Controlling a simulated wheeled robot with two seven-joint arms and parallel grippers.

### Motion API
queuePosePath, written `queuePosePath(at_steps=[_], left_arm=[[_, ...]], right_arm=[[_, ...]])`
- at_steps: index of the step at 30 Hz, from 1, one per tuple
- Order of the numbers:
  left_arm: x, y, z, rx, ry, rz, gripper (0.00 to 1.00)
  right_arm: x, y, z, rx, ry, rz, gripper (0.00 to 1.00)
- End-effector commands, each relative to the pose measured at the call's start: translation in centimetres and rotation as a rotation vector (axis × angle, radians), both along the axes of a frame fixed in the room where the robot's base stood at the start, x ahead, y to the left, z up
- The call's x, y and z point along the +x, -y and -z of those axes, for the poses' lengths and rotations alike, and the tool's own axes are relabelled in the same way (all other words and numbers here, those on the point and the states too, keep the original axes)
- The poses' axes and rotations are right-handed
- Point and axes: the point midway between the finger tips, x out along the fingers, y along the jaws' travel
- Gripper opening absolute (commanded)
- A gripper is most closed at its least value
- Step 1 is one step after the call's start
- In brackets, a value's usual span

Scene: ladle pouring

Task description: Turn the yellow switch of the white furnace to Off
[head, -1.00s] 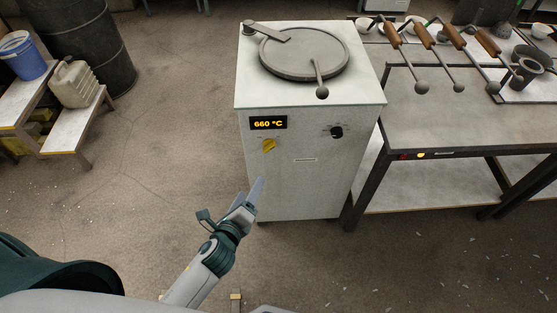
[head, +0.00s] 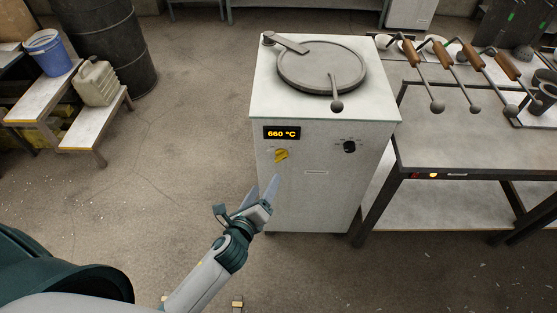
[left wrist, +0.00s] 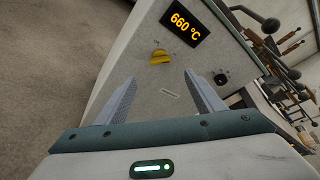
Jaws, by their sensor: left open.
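The white furnace (head: 315,190) stands upright in the middle of the head view, with a round grey lid on top. Its yellow switch (head: 281,156) is on the upper left of the front, below a lit display (head: 281,133) reading 660 °C. The yellow switch also shows in the left wrist view (left wrist: 160,57), ahead of the fingers and between their lines. My left gripper (head: 263,193) is open and empty, below and a little left of the switch, apart from it. The switch's markings are too small to read. My right gripper is not in view.
A black knob (head: 349,146) is on the furnace's front right. A metal table (head: 450,145) with several wooden-handled ladles stands at the right. A bench with a blue bucket (head: 50,53) and a canister (head: 97,83) is at the left. The floor before the furnace is clear.

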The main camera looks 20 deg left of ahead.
Motion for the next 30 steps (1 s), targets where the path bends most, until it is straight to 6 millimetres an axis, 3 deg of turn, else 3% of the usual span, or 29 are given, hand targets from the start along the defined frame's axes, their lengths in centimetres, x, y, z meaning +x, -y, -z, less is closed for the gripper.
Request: queuePosePath(at_steps=[12, 18, 24, 30], left_arm=[[7.2, 0.1, 1.9, -0.001, -0.001, -0.001, 0.62], [10.6, 0.1, 2.9, -0.002, 0.000, -0.001, 0.62], [12.8, 0.1, 3.6, -0.001, 0.000, 0.000, 0.62], [13.8, 0.1, 3.9, -0.001, -0.001, 0.000, 0.62]], right_arm=[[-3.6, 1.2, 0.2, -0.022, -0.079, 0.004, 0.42], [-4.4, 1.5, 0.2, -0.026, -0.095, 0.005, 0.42], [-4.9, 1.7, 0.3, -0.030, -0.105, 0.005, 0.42], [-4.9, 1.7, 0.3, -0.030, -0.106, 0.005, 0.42]])
